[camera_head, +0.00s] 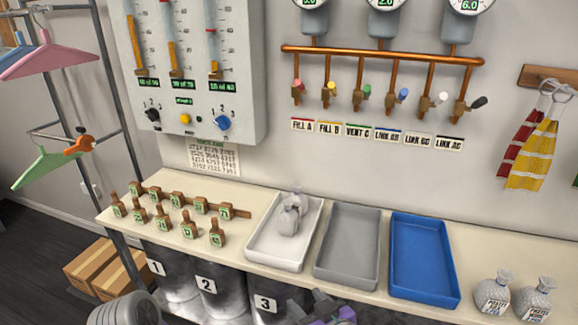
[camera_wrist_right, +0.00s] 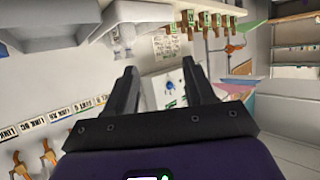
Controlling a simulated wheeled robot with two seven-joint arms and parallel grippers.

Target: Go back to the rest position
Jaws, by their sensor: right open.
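My right gripper (camera_head: 322,308) shows at the bottom edge of the head view, in front of the shelf, with only its purple and dark upper part in frame. In the right wrist view its two dark fingers (camera_wrist_right: 158,65) stand wide apart with nothing between them. My left gripper is not in view.
A garment rail (camera_head: 108,90) with hangers stands left. Numbered bins (camera_head: 205,290) stand below.

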